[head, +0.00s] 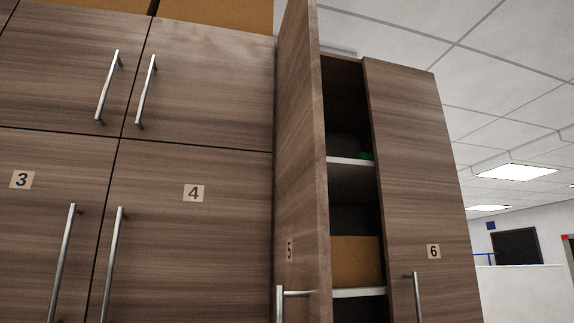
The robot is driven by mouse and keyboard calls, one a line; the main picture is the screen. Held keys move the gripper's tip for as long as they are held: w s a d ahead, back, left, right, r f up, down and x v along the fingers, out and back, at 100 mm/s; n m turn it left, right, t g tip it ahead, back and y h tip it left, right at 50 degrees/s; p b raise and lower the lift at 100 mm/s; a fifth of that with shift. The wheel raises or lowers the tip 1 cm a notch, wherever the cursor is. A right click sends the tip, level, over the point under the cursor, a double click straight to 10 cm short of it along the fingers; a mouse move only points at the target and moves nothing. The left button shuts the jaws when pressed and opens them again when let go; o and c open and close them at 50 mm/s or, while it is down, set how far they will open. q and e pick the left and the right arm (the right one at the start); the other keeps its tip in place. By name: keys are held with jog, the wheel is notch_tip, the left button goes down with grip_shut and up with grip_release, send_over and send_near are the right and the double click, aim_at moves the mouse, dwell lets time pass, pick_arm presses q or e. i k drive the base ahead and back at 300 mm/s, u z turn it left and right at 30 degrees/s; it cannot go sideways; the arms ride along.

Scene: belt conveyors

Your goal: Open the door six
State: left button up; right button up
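Door six (425,175) is the tall wooden door at the right of the cabinet, with a "6" label (433,251). It looks closed. Its metal handle (416,297) stands at its lower left and runs out of the bottom of the view. Neither of my grippers shows in the head view.
Door five (302,150) stands open, swung out towards me, with a handle (295,292). Behind it are shelves (357,293) with a brown box (355,260) and a small green thing (366,155). Doors three (45,220) and four (215,235) are closed. Open room lies right of the cabinet.

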aim_at(432, 274)
jog(key=u, duration=2.95)
jog(key=k, duration=1.05)
jog(key=z, duration=2.1)
